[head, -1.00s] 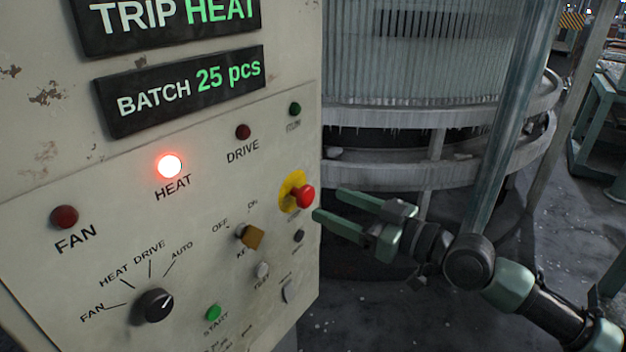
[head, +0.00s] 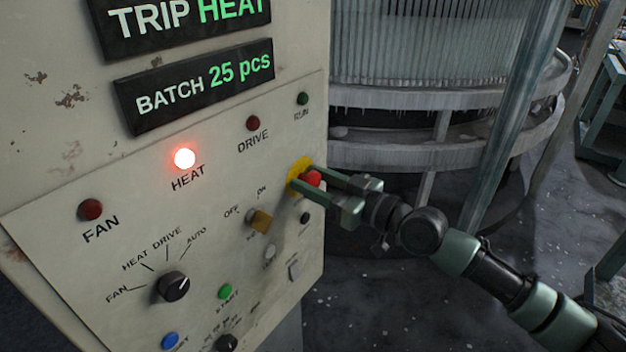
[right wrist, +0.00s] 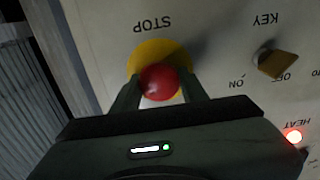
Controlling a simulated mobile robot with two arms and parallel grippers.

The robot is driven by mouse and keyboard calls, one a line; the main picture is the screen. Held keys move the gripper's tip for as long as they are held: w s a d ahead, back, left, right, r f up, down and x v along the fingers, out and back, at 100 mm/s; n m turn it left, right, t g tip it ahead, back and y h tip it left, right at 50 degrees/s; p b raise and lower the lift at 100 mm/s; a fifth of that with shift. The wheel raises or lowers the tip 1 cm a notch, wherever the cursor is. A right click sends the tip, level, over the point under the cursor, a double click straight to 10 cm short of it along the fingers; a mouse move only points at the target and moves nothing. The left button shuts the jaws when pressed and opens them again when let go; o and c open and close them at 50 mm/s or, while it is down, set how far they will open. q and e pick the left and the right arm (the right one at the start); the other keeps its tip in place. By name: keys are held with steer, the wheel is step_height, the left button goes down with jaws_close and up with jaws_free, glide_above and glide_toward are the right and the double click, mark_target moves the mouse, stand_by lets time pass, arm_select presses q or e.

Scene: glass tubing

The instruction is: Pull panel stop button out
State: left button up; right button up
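The red stop button (head: 313,178) sits on its round yellow plate at the right part of the panel. In the right wrist view the red button (right wrist: 160,82) shows in front of the yellow disc (right wrist: 143,53), with the word STOP on the panel beside it. My right gripper (head: 300,177) reaches in from the right, one finger on each side of the button. The fingers (right wrist: 160,88) look closed against its sides, partly hiding it in the head view. My left gripper is not in view.
The panel (head: 60,185) also carries a brown key switch (head: 261,221), a black selector knob (head: 173,286), a green start button (head: 225,291) and a small black knob (head: 305,217) just below the gripper. The red HEAT lamp (head: 184,158) is lit. A round machine (head: 440,95) stands behind.

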jaws_close()
steer(key=shift+s+d+f+b, duration=0.2)
steer(key=shift+d+f+b, duration=0.05)
steer(key=shift+b, duration=0.3)
steer(key=shift+s+d+b, duration=0.15)
steer(key=shift+d+b, duration=0.1)
steer(key=shift+b, duration=0.05)
steer(key=shift+r, duration=0.15)
steer(key=o, duration=1.2)
jaws_free()
steer(key=shift+c, duration=0.2)
steer(key=shift+o, duration=0.2)
steer(key=shift+s+d, duration=0.1)
steer(key=shift+d, duration=0.05)
steer(key=shift+d+r, duration=0.1)
